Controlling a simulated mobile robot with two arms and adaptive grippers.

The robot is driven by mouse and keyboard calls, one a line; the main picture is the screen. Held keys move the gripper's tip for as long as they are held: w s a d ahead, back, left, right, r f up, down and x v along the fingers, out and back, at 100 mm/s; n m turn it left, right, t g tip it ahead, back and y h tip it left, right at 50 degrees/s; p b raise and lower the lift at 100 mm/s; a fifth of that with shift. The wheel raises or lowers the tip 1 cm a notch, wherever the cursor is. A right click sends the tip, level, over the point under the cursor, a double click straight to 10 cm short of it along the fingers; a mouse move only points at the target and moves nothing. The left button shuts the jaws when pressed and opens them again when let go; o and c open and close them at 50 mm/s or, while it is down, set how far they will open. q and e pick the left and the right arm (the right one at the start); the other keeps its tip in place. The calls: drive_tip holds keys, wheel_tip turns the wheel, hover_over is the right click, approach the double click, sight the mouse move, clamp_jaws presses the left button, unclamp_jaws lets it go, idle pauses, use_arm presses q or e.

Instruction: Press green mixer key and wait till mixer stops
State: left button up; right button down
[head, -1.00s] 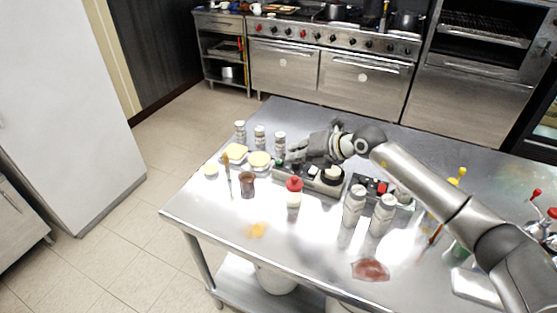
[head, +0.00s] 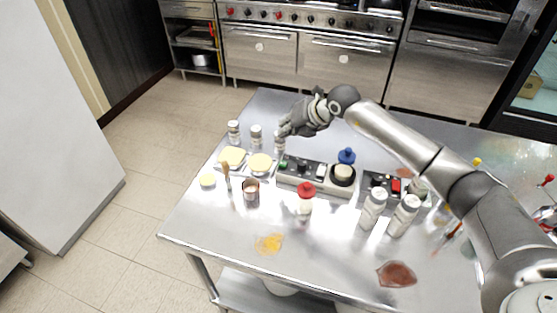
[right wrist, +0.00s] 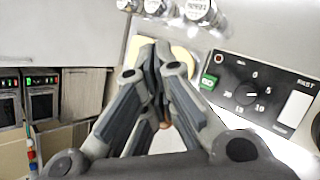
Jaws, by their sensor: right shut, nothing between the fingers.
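The mixer (head: 313,187) is a low grey box with a dark control panel and a round black-and-cream top (head: 343,174) at its right end. Its green key (head: 283,164) is at the panel's left end. In the right wrist view the green key (right wrist: 209,81) sits left of a dial (right wrist: 247,90), below a small red-ringed round part (right wrist: 220,59). My right gripper (head: 284,131) is shut and empty, above and behind the green key, apart from it. Its closed fingertips (right wrist: 161,57) are left of the key in the right wrist view. Whether the mixer is running cannot be told.
A red-capped bottle (head: 305,203) stands before the mixer. A second device with a red switch (head: 396,186) and two white shakers (head: 373,209) stand right. The front-left steel table (head: 208,227) is mostly clear.

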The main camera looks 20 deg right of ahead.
drive_tip(key=b, duration=0.3)
hover_over(285, 161)
wheel_tip(285, 161, down, 4)
drive_tip(key=shift+s+d+f, duration=0.1)
drive_tip(key=shift+s+f, duration=0.05)
drive_tip(key=shift+f, duration=0.1)
wheel_tip(285, 161, down, 4)
drive_tip(key=shift+r+b, duration=0.25)
drive_tip(key=shift+b, duration=0.9)
drive_tip(key=shift+f+b, duration=0.3)
drive_tip(key=shift+f, duration=0.1)
use_arm(q)
wheel_tip(285, 161, down, 6)
drive_tip(key=s+d, duration=0.1)
drive_tip(key=shift+s, duration=0.15)
drive_tip(key=shift+f, duration=0.25)
use_arm(e)
drive_tip(key=shift+f, duration=0.4)
